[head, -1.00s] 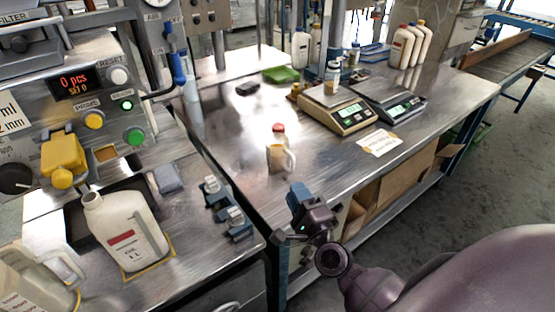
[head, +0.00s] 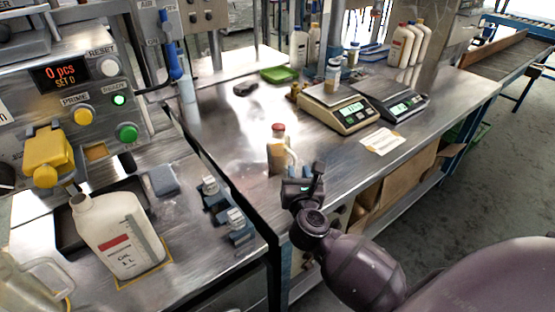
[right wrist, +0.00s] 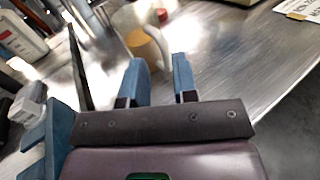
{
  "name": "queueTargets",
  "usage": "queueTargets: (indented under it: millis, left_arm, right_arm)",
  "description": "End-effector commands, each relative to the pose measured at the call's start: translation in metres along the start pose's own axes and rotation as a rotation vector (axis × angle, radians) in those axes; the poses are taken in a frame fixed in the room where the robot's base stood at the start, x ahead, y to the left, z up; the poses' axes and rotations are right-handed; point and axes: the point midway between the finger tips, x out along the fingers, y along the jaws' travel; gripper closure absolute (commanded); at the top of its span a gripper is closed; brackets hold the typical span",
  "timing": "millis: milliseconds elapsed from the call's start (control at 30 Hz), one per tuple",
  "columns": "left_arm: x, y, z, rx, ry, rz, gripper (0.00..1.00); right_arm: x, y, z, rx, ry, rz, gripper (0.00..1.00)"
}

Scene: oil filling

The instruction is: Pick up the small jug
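The small jug (head: 276,157) is clear, with amber liquid inside and a handle on its right. It stands on the steel table near its left front edge, with a red-capped thing close behind it. In the right wrist view the jug (right wrist: 146,46) stands just beyond the fingertips, its handle curving towards the right finger. My right gripper (head: 305,182) is right of and in front of the jug in the head view. In the right wrist view my right gripper (right wrist: 160,62) has its two blue fingers apart with nothing between them. My left gripper is not in view.
Two scales (head: 338,108) stand behind, with a paper label (head: 382,141) in front. A white oil bottle (head: 117,237) and a larger clear jug (head: 32,288) are on the left bench. A dark gap separates bench and table. Table around the jug is mostly clear.

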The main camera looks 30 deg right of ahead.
Motion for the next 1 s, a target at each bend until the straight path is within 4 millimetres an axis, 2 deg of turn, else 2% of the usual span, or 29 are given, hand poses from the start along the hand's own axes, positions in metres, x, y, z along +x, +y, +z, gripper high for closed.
queueTargets:
  millis: [33, 267, 367, 567, 800, 1000]
  left_arm:
    - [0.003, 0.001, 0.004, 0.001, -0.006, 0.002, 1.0]
    - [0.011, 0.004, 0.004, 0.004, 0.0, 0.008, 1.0]
    - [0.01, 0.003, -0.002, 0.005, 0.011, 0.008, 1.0]
    - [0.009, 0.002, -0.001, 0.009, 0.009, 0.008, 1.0]
    - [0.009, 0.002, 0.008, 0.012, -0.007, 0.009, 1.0]
    - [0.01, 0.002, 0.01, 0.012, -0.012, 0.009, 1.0]
  right_arm:
    - [0.0, -0.001, -0.016, -0.008, 0.007, 0.0, 0.73]
    - [0.0, -0.004, -0.048, -0.006, 0.004, 0.001, 0.73]
    - [0.009, -0.003, -0.043, -0.004, -0.002, 0.001, 0.73]
    - [0.02, -0.003, -0.042, -0.003, -0.003, 0.002, 0.73]
    - [0.056, -0.003, -0.043, -0.006, -0.003, 0.002, 0.73]
    - [0.074, -0.003, -0.043, -0.005, -0.002, 0.002, 0.73]
